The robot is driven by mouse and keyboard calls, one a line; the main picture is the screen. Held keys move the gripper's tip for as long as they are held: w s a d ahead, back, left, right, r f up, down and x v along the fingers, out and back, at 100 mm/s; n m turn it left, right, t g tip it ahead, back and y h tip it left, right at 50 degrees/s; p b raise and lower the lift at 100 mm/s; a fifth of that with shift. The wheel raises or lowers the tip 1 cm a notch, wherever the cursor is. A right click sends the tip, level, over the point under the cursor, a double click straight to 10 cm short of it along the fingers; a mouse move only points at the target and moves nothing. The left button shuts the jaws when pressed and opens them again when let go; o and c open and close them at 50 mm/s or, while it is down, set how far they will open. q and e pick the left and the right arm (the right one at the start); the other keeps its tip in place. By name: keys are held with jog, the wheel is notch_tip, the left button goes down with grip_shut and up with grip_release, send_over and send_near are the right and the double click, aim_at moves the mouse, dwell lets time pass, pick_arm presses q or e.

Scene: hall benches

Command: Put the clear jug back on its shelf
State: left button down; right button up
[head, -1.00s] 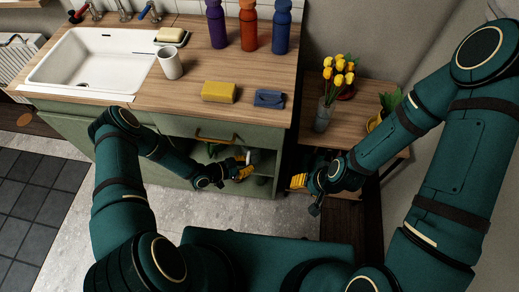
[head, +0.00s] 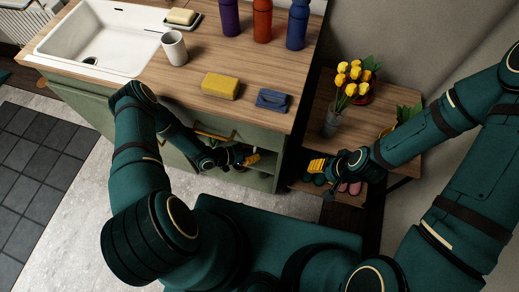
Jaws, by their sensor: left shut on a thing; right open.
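My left gripper (head: 251,159), with yellow fingertips, is at the open shelf compartment (head: 268,165) in the green cabinet's front, below the worktop. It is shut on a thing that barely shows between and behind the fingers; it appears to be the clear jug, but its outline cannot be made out. Whether it touches the shelf board cannot be told. My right gripper (head: 317,166) is open and empty, in front of the gap between the cabinet and the side table.
The worktop (head: 185,85) holds a white mug (head: 174,49), yellow sponge (head: 220,86), blue cloth (head: 273,100) and three bottles near the white sink (head: 95,45). A side table (head: 318,95) carries a vase of yellow tulips (head: 331,122); pink footwear-like items (head: 350,187) lie below.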

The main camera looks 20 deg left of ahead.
pick_arm(q)
jog(key=shift+f, duration=0.25)
jog(key=c, duration=1.1)
grip_release()
jog(key=shift+c, duration=0.2)
pick_arm(e)
jog(key=shift+w+d, duration=0.15)
pick_arm(q)
jog(key=p+v, duration=0.1)
jog(key=v, duration=1.1)
pick_arm(e)
jog(key=shift+r, duration=0.7)
pick_arm(q)
jog(key=shift+s, duration=0.1)
pick_arm(e)
jog(key=shift+s, duration=0.2)
